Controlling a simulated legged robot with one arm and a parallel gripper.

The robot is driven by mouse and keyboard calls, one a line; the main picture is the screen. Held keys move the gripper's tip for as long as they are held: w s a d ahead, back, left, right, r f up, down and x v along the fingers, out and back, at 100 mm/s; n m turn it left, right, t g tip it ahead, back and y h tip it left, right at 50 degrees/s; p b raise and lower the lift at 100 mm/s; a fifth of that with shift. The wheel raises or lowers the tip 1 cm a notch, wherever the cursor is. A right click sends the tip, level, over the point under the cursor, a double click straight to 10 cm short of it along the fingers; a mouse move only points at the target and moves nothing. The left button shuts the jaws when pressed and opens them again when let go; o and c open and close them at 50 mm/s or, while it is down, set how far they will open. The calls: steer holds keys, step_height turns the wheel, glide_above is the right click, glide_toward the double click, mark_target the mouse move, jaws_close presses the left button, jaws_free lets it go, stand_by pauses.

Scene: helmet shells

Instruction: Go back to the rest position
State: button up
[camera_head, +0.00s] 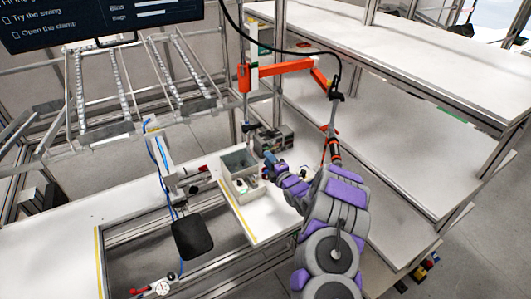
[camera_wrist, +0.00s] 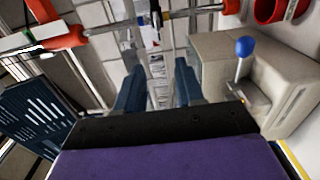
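My gripper (camera_head: 269,165) is at the end of my grey and purple arm, just right of an open grey bin on the white workbench in the head view. In the wrist view, the two dark blue fingers of my gripper (camera_wrist: 158,84) stand apart. Nothing shows between them except background framework. A beige box (camera_wrist: 205,52) with a blue-knobbed lever (camera_wrist: 244,47) is close by to the right of the fingers.
The grey bin (camera_head: 229,163) stands on the white workbench (camera_head: 264,221). An orange jointed arm (camera_head: 283,68) hangs above the bench. White shelves (camera_head: 404,142) lie to the right. A metal roller rack (camera_head: 93,88) and a black pad (camera_head: 191,238) are to the left.

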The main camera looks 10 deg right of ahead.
steer(key=s+a+r+m+g+h, duration=0.25)
steer(key=r+m+g, duration=0.2)
steer(key=r, duration=0.25)
steer(key=s+a+r+m+g+h+b, duration=0.1)
steer(key=s+r+m+g, duration=0.15)
steer(key=s, duration=0.25)
steer(key=s+a+r+m+g, duration=0.1)
steer(key=s+a+r+m, duration=0.15)
steer(key=s, duration=0.35)
steer(key=s+r+m+g, duration=0.1)
steer(key=s+m+g, duration=0.2)
steer(key=s, duration=1.2)
steer(key=s+d+r+m+g+h, duration=0.1)
steer(key=s+m+g, duration=0.3)
steer(key=s, duration=1.2)
steer(key=s+r+m+g+h+b, duration=0.1)
steer(key=s+m+g, duration=0.3)
steer(key=s, duration=1.2)
steer(key=shift+s+d+r+m, duration=0.25)
steer(key=shift+d+r+m, duration=0.15)
steer(key=shift+r+m, duration=0.4)
steer(key=shift+w, duration=0.1)
